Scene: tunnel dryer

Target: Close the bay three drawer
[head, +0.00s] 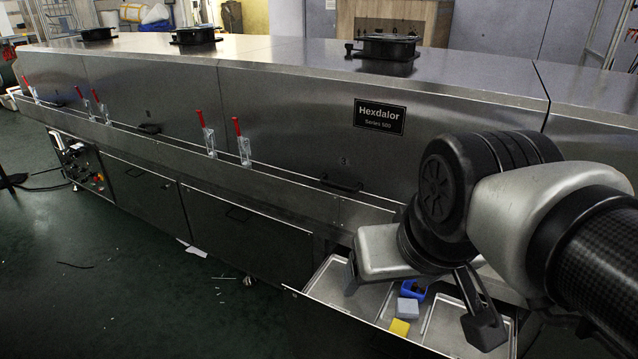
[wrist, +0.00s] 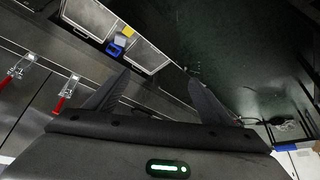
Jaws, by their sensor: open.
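The open drawer (head: 335,328) juts out from under the dryer at the lower right of the head view. Its dark front panel faces the floor area, and its inside is split into pale metal compartments. It also shows at the top of the wrist view (wrist: 148,56). Inside lie a yellow block (head: 399,327), a grey-blue block (head: 407,308) and a blue open-topped piece (head: 413,290). My gripper (head: 418,306) is open and empty, with its fingers spread above the drawer in the head view. In the wrist view its fingers (wrist: 160,80) appear apart from the drawer.
The long metal dryer (head: 290,110) runs across the head view, with red-handled clamps (head: 241,142) along its ledge. Shut dark panels with handles (head: 238,215) lie left of the drawer. The green floor (head: 130,270) is mostly clear, with scraps of paper (head: 192,248).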

